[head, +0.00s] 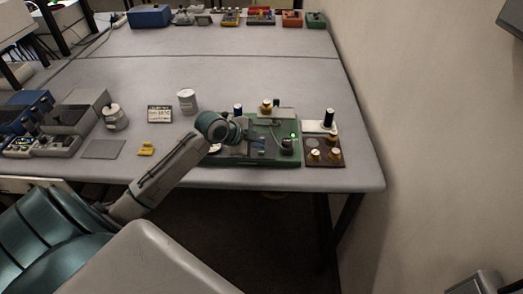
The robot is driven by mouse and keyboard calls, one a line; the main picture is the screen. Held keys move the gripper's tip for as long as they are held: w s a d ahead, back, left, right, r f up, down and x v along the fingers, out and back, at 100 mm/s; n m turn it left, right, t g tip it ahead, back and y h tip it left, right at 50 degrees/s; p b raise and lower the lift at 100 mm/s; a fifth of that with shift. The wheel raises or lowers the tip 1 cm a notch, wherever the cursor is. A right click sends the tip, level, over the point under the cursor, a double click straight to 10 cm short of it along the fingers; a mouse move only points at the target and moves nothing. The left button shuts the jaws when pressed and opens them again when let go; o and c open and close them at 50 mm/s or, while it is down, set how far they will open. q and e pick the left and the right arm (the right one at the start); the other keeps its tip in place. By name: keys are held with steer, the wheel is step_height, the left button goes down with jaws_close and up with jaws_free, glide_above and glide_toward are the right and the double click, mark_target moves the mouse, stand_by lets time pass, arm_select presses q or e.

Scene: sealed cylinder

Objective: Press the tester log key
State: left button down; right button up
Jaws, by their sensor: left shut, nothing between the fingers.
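The tester seems to be the green device (288,158) near the front right of the table, with a small green light (293,135) and dark knobs on top. My left arm reaches over it from the lower left. My left gripper (258,144) is shut and empty, over the left part of the green device. I cannot tell if it touches the surface. The log key cannot be made out; the wrist and gripper hide part of the device. My right gripper is not in view.
A brown block with brass knobs (313,158) and a white plate with a black post (328,119) stand right of the device. A white jar (187,102), a small display (159,114) and a yellow piece (146,149) are to the left. The table's middle is clear.

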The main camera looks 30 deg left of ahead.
arm_select(q)
steer(key=shift+r, duration=0.1)
step_height(320, 180, up, 5)
steer(key=p, duration=0.4)
steer(key=shift+f, duration=0.2)
stand_by(0.6)
